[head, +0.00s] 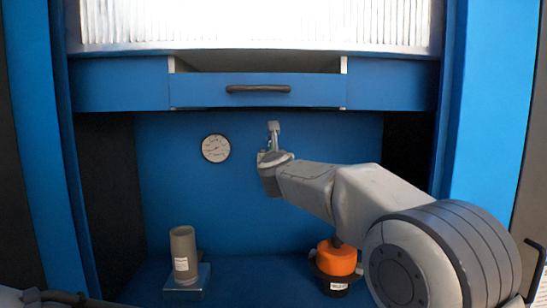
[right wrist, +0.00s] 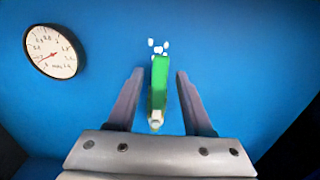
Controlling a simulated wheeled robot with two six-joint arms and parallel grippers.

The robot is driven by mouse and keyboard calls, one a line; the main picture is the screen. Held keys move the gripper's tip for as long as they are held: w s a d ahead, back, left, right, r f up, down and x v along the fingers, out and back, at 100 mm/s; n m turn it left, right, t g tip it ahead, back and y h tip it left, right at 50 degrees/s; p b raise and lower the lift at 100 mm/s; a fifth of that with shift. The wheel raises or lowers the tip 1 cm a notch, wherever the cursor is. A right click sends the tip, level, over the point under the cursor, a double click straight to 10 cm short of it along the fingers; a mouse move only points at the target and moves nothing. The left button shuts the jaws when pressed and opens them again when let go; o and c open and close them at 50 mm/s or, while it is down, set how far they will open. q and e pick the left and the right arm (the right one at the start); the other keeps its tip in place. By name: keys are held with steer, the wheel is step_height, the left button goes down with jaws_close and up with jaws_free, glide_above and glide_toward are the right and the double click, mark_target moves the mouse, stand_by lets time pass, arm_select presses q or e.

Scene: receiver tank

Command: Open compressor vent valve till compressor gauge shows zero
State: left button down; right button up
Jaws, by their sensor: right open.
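A round white gauge (head: 215,148) with a dark rim is on the blue back panel, left of my right gripper. It also shows at the upper left of the right wrist view (right wrist: 52,51); its needle seems to point to the lower left, but I cannot read the value. A green valve handle (right wrist: 159,85) with a pale end stands out from the panel. My right gripper (right wrist: 158,82) is open, with one finger on each side of the handle and visible gaps between. In the head view my right gripper (head: 273,135) mostly hides the handle. My left gripper is not discernible.
A blue drawer front with a black handle (head: 258,89) spans above the recess. Below, a grey cylinder (head: 184,248) stands on a blue base at left. An orange and black object (head: 337,260) sits under my right arm. Dark side walls bound the recess.

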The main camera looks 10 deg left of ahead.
steer(key=s+d+b, duration=0.1)
steer(key=s, duration=0.9)
steer(key=shift+d+b, duration=0.35)
steer(key=shift+b, duration=0.05)
